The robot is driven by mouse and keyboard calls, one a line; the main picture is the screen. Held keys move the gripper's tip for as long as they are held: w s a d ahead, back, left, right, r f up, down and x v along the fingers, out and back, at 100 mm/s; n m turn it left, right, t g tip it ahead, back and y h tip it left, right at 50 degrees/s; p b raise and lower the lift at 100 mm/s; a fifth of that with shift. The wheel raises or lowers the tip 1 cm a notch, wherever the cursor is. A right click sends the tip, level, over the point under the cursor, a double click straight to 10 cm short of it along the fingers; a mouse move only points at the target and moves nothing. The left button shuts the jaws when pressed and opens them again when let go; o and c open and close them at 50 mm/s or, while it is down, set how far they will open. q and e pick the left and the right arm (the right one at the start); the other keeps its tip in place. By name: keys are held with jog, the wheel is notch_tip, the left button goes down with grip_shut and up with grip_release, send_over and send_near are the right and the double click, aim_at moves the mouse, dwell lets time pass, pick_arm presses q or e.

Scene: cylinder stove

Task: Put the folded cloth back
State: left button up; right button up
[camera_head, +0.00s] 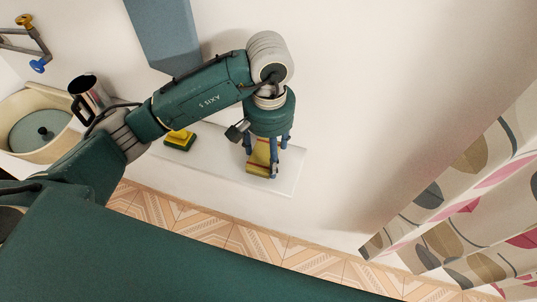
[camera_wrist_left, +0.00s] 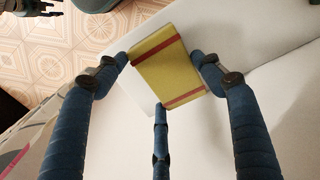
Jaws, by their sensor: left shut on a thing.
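The folded cloth (camera_head: 258,153) is yellow with red stripes. It is between the fingers of my left gripper (camera_head: 263,160), over the right part of the white ledge (camera_head: 222,158). In the left wrist view the cloth (camera_wrist_left: 167,62) shows as a flat block with two red bands. The blue fingers of my left gripper (camera_wrist_left: 160,75) are shut on its sides, with a third finger below it. I cannot tell whether the cloth touches the ledge. My right gripper is not in view.
A yellow and green sponge (camera_head: 180,139) sits on the ledge to the left. A patterned curtain (camera_head: 465,215) hangs at right. The ledge's right end is bare.

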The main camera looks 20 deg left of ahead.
pick_arm(q)
notch_tip(320, 180, down, 2)
jog(key=shift+f, duration=0.25)
jog(key=o, duration=1)
jog(key=shift+r, duration=0.1)
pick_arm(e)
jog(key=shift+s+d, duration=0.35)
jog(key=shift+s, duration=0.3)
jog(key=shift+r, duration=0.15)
